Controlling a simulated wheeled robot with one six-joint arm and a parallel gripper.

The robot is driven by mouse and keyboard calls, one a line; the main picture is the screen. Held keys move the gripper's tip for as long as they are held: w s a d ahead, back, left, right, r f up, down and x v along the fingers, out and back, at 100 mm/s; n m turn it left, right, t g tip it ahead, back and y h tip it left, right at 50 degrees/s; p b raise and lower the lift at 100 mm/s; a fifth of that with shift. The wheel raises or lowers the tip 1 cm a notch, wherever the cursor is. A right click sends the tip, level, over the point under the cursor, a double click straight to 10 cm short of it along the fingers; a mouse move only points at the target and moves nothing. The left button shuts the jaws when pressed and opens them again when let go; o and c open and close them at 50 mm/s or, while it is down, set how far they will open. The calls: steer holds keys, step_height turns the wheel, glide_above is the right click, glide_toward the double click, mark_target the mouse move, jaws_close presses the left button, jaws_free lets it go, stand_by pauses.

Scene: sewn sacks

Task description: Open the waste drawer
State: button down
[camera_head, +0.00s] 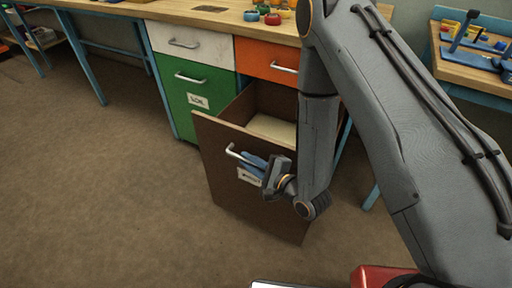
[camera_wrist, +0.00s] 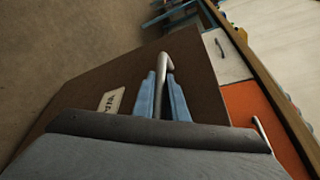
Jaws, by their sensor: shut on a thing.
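The waste drawer (camera_head: 222,180) is a deep brown drawer under the workbench, and it stands pulled well out. Its open top shows a pale inside (camera_head: 272,130). A light metal bar handle (camera_head: 234,154) and a white label (camera_head: 249,177) are on its front. My gripper (camera_head: 250,162) has blue fingers and is at the handle. In the wrist view the blue fingers (camera_wrist: 162,98) are shut on the handle (camera_wrist: 165,64), one on each side. The label's print is too small to read surely. My arm hides part of the drawer's right side.
Above the brown drawer is an orange drawer (camera_head: 262,62). To its left are a white drawer (camera_head: 190,44) and a green drawer (camera_head: 198,88), both shut. Small coloured things lie on the wooden bench top (camera_head: 170,10). The brown floor (camera_head: 90,180) is clear to the left.

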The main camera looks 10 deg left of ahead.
steer(key=shift+s+a, duration=0.2)
steer(key=shift+s, duration=0.45)
steer(key=c, duration=1.8)
jaws_free()
steer(key=shift+d, duration=0.1)
steer(key=shift+o, duration=0.2)
steer(key=v, duration=0.7)
steer(key=shift+s+d, duration=0.25)
steer(key=shift+d, duration=0.05)
